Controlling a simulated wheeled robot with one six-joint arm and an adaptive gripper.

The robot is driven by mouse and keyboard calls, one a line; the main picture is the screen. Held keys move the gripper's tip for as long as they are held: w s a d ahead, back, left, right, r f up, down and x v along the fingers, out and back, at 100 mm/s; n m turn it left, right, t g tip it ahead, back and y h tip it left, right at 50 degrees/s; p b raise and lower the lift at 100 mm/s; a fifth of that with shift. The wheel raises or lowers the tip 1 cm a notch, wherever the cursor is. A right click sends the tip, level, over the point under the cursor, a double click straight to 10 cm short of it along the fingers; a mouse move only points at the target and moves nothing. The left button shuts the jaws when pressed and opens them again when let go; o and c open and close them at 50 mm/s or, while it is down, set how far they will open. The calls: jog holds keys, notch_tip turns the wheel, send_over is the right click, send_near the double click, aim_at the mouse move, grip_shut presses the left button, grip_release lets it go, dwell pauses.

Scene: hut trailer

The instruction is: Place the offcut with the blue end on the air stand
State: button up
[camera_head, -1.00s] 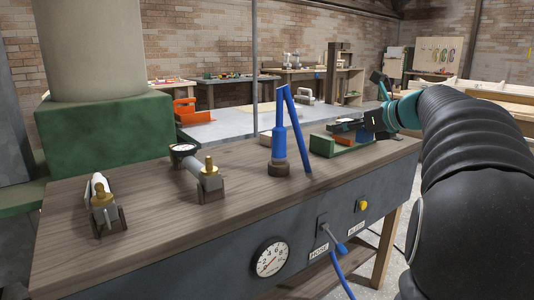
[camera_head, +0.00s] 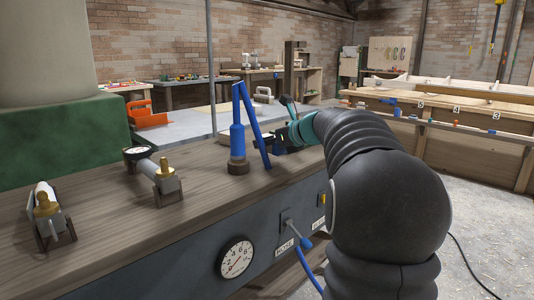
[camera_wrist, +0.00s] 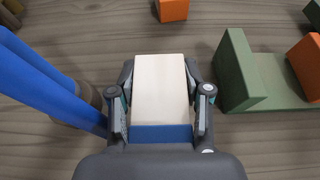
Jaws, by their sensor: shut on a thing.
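The offcut, a pale wooden block with a blue end, is between the fingers of my gripper in the wrist view (camera_wrist: 160,85). Its blue end (camera_wrist: 160,133) faces my palm. My gripper (camera_wrist: 160,92) is shut on it, over the wooden top of the bench; I cannot tell whether the block touches the top. In the head view my gripper (camera_head: 284,142) is at the far right part of the bench, and the offcut is hard to make out there. The grey-fronted bench (camera_head: 110,240) carries a gauge and a blue hose; I cannot tell which thing is the air stand.
A blue upright tool (camera_head: 238,145) with a slanting blue bar stands close left of my gripper. A green holder (camera_wrist: 240,70) is to its right, and an orange block (camera_wrist: 172,10) lies ahead. Two brass-tipped fittings (camera_head: 48,205) (camera_head: 163,178) sit on the bench's left part.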

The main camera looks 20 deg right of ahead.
aim_at(268, 151)
jog(key=shift+f+b, duration=0.3)
jog(key=shift+f, duration=1.3)
jog(key=shift+f, duration=0.15)
jog(key=o, duration=1.2)
jog(key=shift+c, duration=0.2)
jog(key=shift+s+d+r, duration=0.1)
jog(key=shift+s+r, duration=0.1)
jog(key=shift+r, duration=0.05)
jog(key=v, duration=1.1)
jog(key=shift+s+d+r, duration=0.1)
jog(key=shift+s+r, duration=0.05)
jog(key=shift+s, duration=0.1)
